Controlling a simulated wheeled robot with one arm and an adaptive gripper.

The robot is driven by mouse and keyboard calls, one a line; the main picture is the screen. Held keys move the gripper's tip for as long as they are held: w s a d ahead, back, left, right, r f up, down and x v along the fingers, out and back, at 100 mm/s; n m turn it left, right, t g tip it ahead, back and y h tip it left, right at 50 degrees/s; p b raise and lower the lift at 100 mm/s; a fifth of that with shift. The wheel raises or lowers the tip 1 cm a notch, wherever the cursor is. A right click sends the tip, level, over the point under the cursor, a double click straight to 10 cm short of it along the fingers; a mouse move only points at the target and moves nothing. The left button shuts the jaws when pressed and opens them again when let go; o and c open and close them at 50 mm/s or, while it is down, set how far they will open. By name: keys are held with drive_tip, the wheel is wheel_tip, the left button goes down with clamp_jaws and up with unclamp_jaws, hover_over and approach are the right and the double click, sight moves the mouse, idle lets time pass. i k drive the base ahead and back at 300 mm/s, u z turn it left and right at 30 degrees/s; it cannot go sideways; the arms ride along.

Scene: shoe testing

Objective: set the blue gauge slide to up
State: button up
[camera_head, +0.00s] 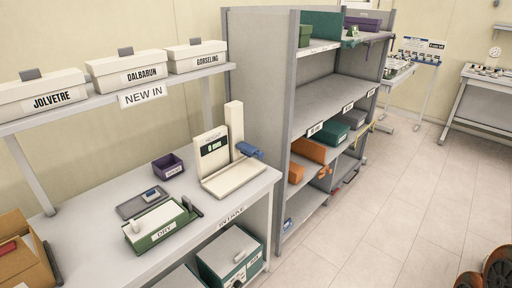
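The cream gauge (222,178) stands at the right end of the grey bench. It has a flat base, an upright panel with a dark display (214,145) that appears to read "0 mm", and a tall post (234,122) at its right. The blue gauge slide (249,150) sits on the lower part of the post, well below its top, and sticks out to the right. My gripper is not in view, and nothing touches the slide.
On the bench (105,195) are a green-and-cream device (160,226), a dark tray (143,203) and a purple bin (168,166). A shelf with white boxes (126,72) hangs above. A grey rack (265,85) stands close behind the gauge.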

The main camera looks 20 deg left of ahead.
sight(245, 149)
drive_tip(key=u, duration=0.85)
drive_tip(key=i, duration=0.95)
drive_tip(key=u, duration=0.95)
